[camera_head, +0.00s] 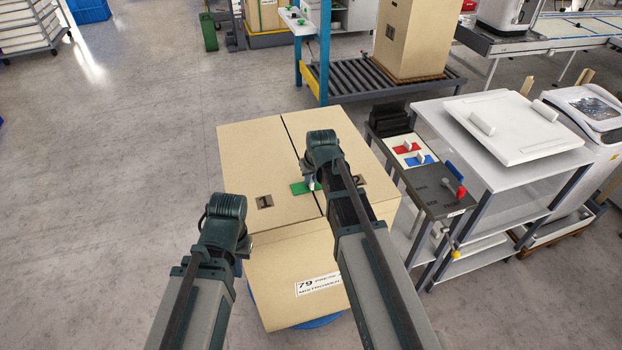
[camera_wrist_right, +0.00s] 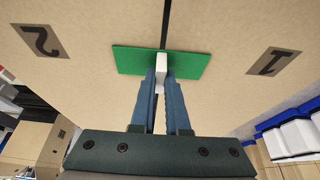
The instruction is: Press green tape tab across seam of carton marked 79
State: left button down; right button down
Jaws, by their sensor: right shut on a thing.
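The carton marked 79 (camera_head: 270,275) has its label (camera_head: 318,284) on the front face. A dark seam (camera_head: 290,130) runs across its top between panels 1 and 2. The green tape tab (camera_head: 299,187) lies over the seam; in the right wrist view the tab (camera_wrist_right: 190,63) extends to both sides of it. My right gripper (camera_wrist_right: 161,78) is shut on the tab's white grip (camera_wrist_right: 162,62). Whether the tab fully touches the cardboard cannot be told. My left gripper (camera_head: 238,262) is beside the carton's front left; its fingers are mostly hidden.
A narrow stand (camera_head: 436,190) with red and blue pieces is close to the carton's right. A white table (camera_head: 510,165) with a white panel stands beyond. A roller conveyor (camera_head: 350,85) with a tall carton (camera_head: 415,35) is behind. The floor at left is clear.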

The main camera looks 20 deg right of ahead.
jog(key=c, duration=0.5)
grip_release()
jog(key=shift+r, duration=0.1)
notch_tip(320, 180, up, 7)
jog(key=p, duration=0.7)
dwell(0.3)
dwell(0.3)
